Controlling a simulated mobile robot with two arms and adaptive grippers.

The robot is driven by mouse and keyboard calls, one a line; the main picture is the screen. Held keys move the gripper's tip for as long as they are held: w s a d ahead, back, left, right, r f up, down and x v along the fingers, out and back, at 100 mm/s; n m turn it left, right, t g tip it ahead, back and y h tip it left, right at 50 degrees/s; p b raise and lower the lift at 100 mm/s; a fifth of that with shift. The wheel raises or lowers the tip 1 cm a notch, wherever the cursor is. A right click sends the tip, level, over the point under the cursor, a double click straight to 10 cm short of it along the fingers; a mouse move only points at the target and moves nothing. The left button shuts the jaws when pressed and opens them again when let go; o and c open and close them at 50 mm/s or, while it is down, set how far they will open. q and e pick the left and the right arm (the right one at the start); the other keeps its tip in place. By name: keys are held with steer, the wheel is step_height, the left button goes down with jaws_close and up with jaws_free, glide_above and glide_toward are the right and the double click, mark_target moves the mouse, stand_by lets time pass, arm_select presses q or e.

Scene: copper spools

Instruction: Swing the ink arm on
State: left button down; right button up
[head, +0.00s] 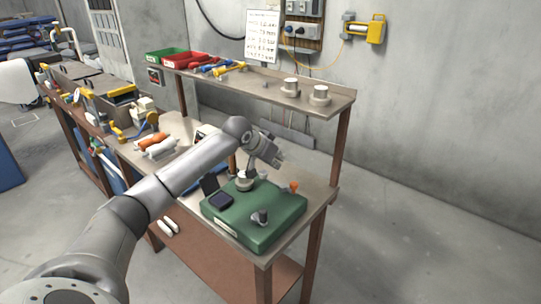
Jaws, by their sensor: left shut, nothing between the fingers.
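A green machine base (262,232) sits on the near end of the wooden workbench. On it are a dark square pad (221,200) with an upright dark plate (210,184) behind it, a pale round metal part (245,182) at the back, a grey knob (261,217) at the front and a small orange-tipped part (293,187) at the right. I cannot tell for sure which part is the ink arm. My left gripper (277,159) is shut and empty above the back of the base, partly covering what lies behind. My right gripper is not in view.
A raised shelf (265,86) runs behind the bench, bearing pale spools (320,95), tools, a red bin (193,61) and a green bin (165,56). Orange and white rolls (155,143) lie farther left on the bench. The floor at right is clear.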

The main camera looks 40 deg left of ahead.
arm_select(q)
steer(key=x, duration=0.4)
steer(key=s+p, duration=0.1)
steer(key=s, duration=0.2)
steer(key=shift+a+f+p, duration=0.2)
steer(key=shift+f+p, duration=0.05)
steer(key=shift+p, duration=0.1)
steer(key=shift+s, duration=0.3)
steer(key=shift+s+f, duration=0.15)
steer(key=shift+s, duration=0.05)
